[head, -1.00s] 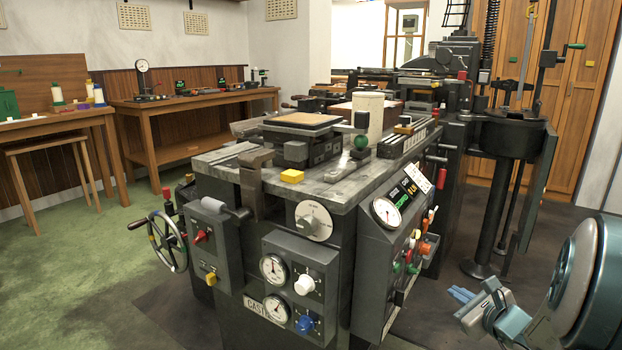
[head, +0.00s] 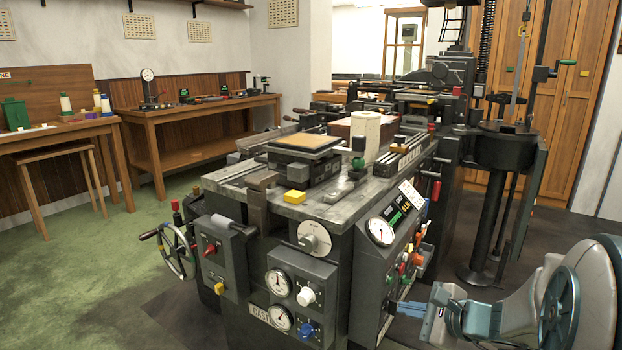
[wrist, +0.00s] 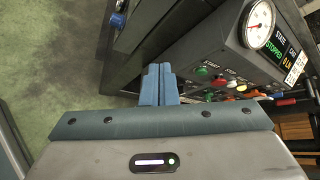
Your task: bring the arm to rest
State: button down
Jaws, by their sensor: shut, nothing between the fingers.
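My gripper (head: 411,309) is at the lower right of the head view, in front of the right side panel of the type caster (head: 345,235). Its blue fingers are together with nothing between them. They also show shut in the wrist view (wrist: 159,84), pointing along the machine's side, with the floor to their left. In the wrist view the control panel with its gauge (wrist: 258,24) and START and STOP buttons lies to the right of the fingers. I cannot tell whether the fingertips touch the machine. My arm extends right from the gripper.
A handwheel (head: 176,246) stands out at the machine's left. Workbenches (head: 205,102) line the back left wall. A round dark pot on a column (head: 505,145) stands at the right. Green floor is open at the left.

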jog(key=s+a+r+n+g+p, duration=0.6)
jog(key=s+a+r+n+p, duration=0.35)
jog(key=r+p, duration=0.2)
jog(key=s+d+r+n+g+h+p, duration=0.1)
jog(key=s+d+r+n+h+p, duration=0.3)
jog(key=s+r+n+h+p, duration=0.3)
jog(key=shift+s+d+r+n+p, duration=0.2)
jog(key=shift+s+r+n+p, duration=1.2)
jog(key=shift+r+p, duration=1.35)
jog(key=shift+w+r+n+b, duration=0.25)
jog(key=shift+w+r+b, duration=0.05)
